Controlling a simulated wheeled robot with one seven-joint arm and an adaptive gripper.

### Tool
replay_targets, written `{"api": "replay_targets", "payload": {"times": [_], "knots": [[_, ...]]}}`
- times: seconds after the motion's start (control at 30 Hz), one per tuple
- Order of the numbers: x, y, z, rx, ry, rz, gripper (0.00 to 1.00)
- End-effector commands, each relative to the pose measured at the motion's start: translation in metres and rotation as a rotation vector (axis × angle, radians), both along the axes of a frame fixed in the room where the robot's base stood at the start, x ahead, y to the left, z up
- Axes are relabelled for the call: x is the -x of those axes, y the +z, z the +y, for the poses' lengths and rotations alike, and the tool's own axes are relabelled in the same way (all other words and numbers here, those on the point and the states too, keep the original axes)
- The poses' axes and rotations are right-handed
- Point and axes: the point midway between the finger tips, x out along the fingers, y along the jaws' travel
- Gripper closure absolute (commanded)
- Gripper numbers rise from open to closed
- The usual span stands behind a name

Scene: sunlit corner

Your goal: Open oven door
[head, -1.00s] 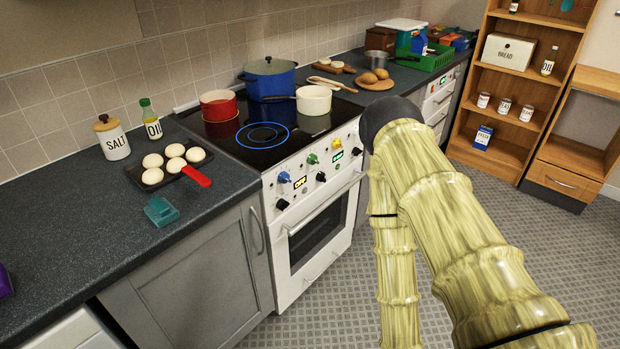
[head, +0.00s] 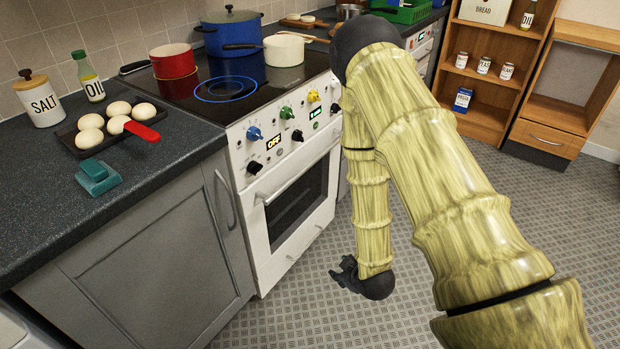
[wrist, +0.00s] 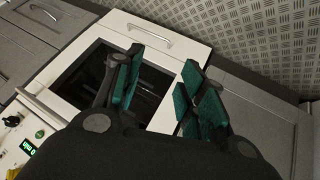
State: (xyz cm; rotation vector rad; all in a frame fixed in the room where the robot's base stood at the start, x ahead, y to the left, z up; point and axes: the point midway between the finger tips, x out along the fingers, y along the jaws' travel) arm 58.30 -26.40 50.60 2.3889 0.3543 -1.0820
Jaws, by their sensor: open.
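The white oven (head: 262,205) is built in between grey cabinets. Its door (head: 322,206) is shut, with a dark glass window (head: 296,200) and a bar handle (head: 292,182) along the top edge. In the wrist view the oven window (wrist: 150,92) lies beyond my fingers. My gripper (head: 347,274) hangs low in front of the oven, to the right of the door, apart from the handle. In the wrist view my gripper (wrist: 160,88) is open, with its teal finger pads spread and nothing between them.
A red pot (head: 174,62), a blue pot (head: 232,35) and a white pan (head: 284,50) stand on the hob. A tray of eggs or buns (head: 90,139) sits on the left counter. The floor (head: 400,270) before the oven is clear. Wooden shelves (head: 490,95) stand at the back right.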

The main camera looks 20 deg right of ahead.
Motion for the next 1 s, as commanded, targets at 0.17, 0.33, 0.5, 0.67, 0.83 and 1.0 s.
{"api": "replay_targets", "payload": {"times": [0.17,0.33,0.5,0.67,0.83,1.0], "knots": [[-0.063,-0.008,-0.008,0.094,0.121,-0.186,0.59],[-0.114,0.002,-0.013,0.198,0.223,-0.359,0.59],[-0.159,0.019,-0.018,0.317,0.314,-0.532,0.59],[-0.194,0.038,-0.023,0.439,0.387,-0.694,0.59],[-0.224,0.063,-0.026,0.578,0.449,-0.861,0.59],[-0.242,0.087,-0.027,0.701,0.49,-0.998,0.59]]}}
